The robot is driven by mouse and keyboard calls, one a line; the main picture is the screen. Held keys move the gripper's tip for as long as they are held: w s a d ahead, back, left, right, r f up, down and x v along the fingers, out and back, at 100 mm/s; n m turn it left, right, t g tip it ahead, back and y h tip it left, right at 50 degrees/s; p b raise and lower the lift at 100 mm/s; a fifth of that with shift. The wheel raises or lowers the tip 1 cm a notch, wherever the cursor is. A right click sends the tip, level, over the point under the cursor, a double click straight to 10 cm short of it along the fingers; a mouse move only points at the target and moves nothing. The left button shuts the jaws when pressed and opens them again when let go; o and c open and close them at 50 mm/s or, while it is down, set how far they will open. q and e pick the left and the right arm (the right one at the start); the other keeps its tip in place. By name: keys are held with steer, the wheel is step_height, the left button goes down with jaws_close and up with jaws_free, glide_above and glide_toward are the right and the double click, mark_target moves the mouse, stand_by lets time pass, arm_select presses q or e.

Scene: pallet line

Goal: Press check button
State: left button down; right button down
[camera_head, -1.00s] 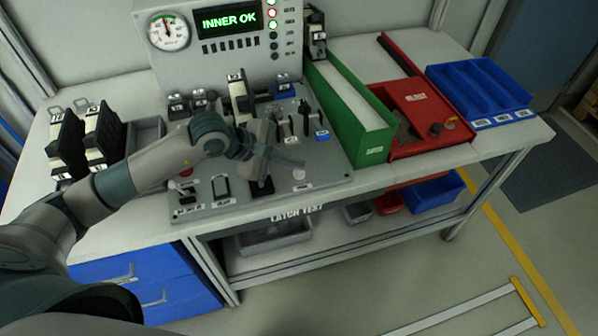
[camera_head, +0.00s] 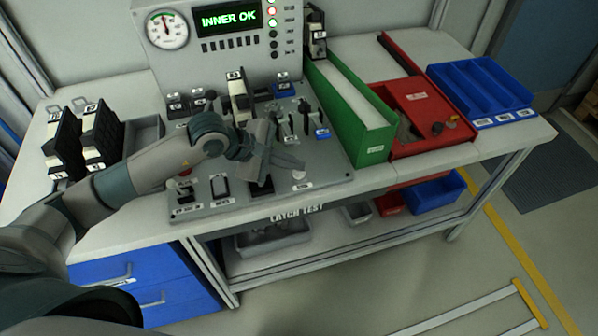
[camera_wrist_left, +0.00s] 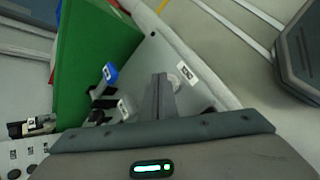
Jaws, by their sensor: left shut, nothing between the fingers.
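A pale round button (camera_head: 299,174) sits near the front right of the grey test panel (camera_head: 330,172), with a small label I cannot read. It also shows in the left wrist view (camera_wrist_left: 173,81), beside a white label. My left gripper (camera_head: 296,164) is shut and empty, with its fingers just above and behind the button in the head view. In the left wrist view the closed fingers (camera_wrist_left: 160,82) lie right next to the button and partly cover it. I cannot tell whether they touch it. The display (camera_head: 229,17) reads INNER OK. My right gripper is not in view.
Levers and switches stand on the panel around the gripper, including a blue-tipped one (camera_head: 322,133). A green bin (camera_head: 372,145), a red tray (camera_head: 428,145) and a blue tray (camera_head: 480,90) stand to the right. Black latch units (camera_head: 100,135) stand at the left.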

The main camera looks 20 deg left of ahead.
mark_target(298, 174)
arm_select(q)
steer(key=shift+f+b, duration=0.25)
steer(key=shift+b, duration=0.05)
stand_by(0.5)
steer(key=shift+s+a+f+b, duration=0.1)
steer(key=shift+a+f+b, duration=0.3)
steer(key=shift+f+b, duration=0.25)
steer(key=shift+a+f, duration=0.2)
stand_by(0.6)
steer(key=shift+r, duration=0.1)
stand_by(0.5)
steer(key=shift+d+r, duration=0.7)
steer(key=shift+d, duration=0.1)
steer(key=shift+r, duration=0.15)
steer(key=shift+w+d+r+p, duration=0.15)
steer(key=shift+r+p, duration=0.2)
steer(key=shift+r, duration=0.35)
steer(key=shift+w+d+r+p, duration=0.1)
steer(key=shift+d+r+p, duration=0.2)
steer(key=shift+r, duration=0.4)
steer(key=shift+w+d+r+p, duration=0.1)
steer(key=shift+r+p, duration=0.3)
steer(key=shift+r, duration=0.3)
steer(key=shift+s+a+r, duration=0.1)
steer(key=shift+a+r, duration=0.1)
steer(key=shift+r, duration=0.35)
